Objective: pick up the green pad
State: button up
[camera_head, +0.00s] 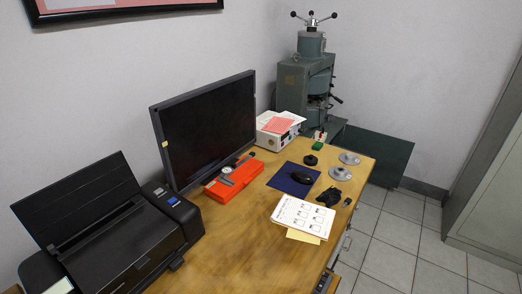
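A small green pad (318,146) lies near the far edge of the wooden desk (240,240), in front of the grey-green machine (306,82). A small red and white item (320,135) is just behind it. The pad is small in the head view, so its exact shape is hard to tell. My gripper is not in view.
A black monitor (208,125), printer (110,225) and orange case (234,181) line the desk's left side. A white box (277,130) is left of the pad. Black and metal discs (340,173), a blue mat (275,181) and papers (303,217) lie nearer. Floor (385,240) is clear at right.

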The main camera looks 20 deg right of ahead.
aim_at(318, 146)
jog(key=i+l+u, duration=0.2)
jog(key=l+u, duration=0.25)
jog(key=i+l+u, duration=0.1)
jog(key=l+u, duration=0.85)
jog(key=l, duration=0.5)
jog(key=l+u, duration=0.1)
jog(key=l, duration=0.5)
jog(key=k+l+u, duration=0.1)
jog(key=l, duration=0.5)
jog(key=l+u, duration=0.1)
jog(key=l, duration=0.5)
jog(key=k+l+u, duration=0.1)
jog(key=l, duration=0.5)
jog(key=k+l, duration=0.1)
jog(key=l, duration=0.4)
jog(key=k+l, duration=0.1)
jog(key=l, duration=0.35)
jog(key=k+l, duration=0.1)
jog(key=l, duration=0.4)
